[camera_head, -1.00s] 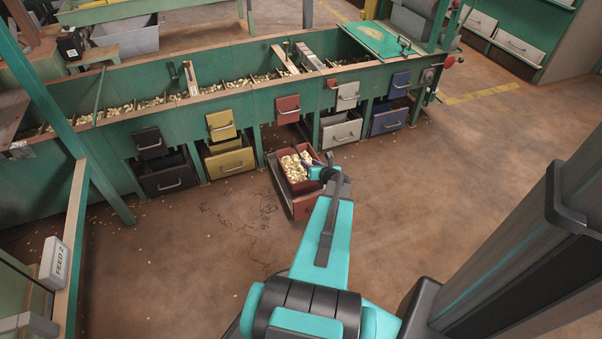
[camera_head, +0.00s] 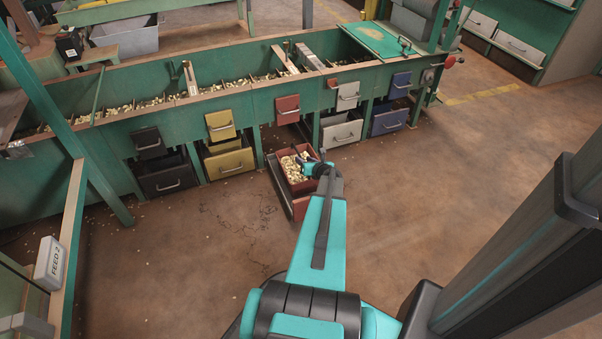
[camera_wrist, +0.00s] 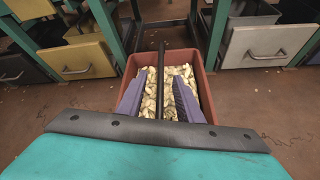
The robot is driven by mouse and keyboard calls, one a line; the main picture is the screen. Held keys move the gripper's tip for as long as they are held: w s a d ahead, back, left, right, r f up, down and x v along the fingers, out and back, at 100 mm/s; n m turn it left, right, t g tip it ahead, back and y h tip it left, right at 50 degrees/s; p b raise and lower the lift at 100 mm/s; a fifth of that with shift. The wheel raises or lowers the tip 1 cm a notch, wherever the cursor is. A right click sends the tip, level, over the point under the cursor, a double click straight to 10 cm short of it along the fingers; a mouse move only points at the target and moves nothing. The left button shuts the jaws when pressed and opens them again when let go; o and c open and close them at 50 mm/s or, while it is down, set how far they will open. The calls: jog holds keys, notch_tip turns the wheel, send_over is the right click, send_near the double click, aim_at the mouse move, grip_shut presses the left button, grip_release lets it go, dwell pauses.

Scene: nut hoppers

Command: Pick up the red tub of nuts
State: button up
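The red tub of nuts (camera_head: 303,187) sits on a pulled-out tray (camera_head: 300,208) in front of the hopper bench. In the wrist view the tub (camera_wrist: 206,92) fills the middle, full of pale nuts, with a dark bar (camera_wrist: 161,72) running across it from far to near. My gripper (camera_wrist: 158,92) is over the tub, its two purple-grey fingers apart, one on each side of the bar. I see gaps between fingers and bar. In the head view my gripper (camera_head: 318,168) is at the tub's right side, and my wrist hides part of it.
The green hopper bench (camera_head: 255,107) runs behind, with a yellow bin (camera_head: 230,163), a black bin (camera_head: 168,178), a white bin (camera_head: 342,132) and a blue bin (camera_head: 389,121) under it. Posts flank the tub's bay. Open floor lies in front and to the right.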

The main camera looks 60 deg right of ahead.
jog(key=b+x, duration=0.1)
jog(key=x, duration=0.2)
jog(key=shift+d+f+b, duration=0.15)
jog(key=shift+f+b, duration=0.05)
jog(key=shift+b, duration=0.15)
jog(key=shift+x, duration=0.95)
jog(key=shift+r, duration=0.2)
grip_shut()
dwell(0.5)
jog(key=shift+r, duration=0.1)
